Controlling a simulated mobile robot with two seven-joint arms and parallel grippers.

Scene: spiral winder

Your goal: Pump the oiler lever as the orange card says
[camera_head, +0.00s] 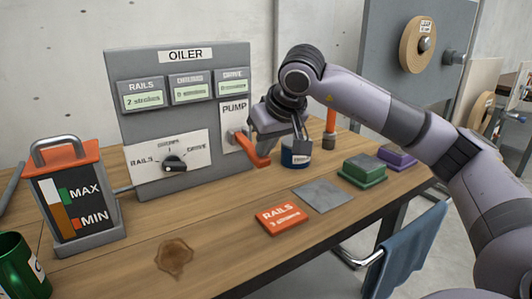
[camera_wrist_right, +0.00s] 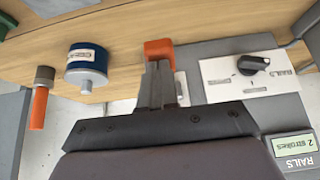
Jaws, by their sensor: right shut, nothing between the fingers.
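The grey oiler panel (camera_head: 185,60) stands on the table. Its orange pump lever (camera_head: 258,152) slants down and out from the PUMP plate (camera_head: 235,110). My right gripper (camera_head: 268,136) is shut and empty, its fingertips close against the lever; in the right wrist view the fingertips (camera_wrist_right: 162,75) overlap the lever's orange end (camera_wrist_right: 158,49). Contact is hard to tell. The RAILS display (camera_head: 143,97) reads 2 strokes; the other two appear to read 0. The selector knob (camera_head: 175,162) appears turned to RAILS. The orange card (camera_head: 283,219) says RAILS, apparently 3 strokes. My left gripper is out of view.
An oil reservoir (camera_head: 72,196) with MAX and MIN marks stands left. A grey plate (camera_head: 324,195), green block (camera_head: 362,171) and purple block (camera_head: 397,158) lie right. A brown stain (camera_head: 174,257) marks the front.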

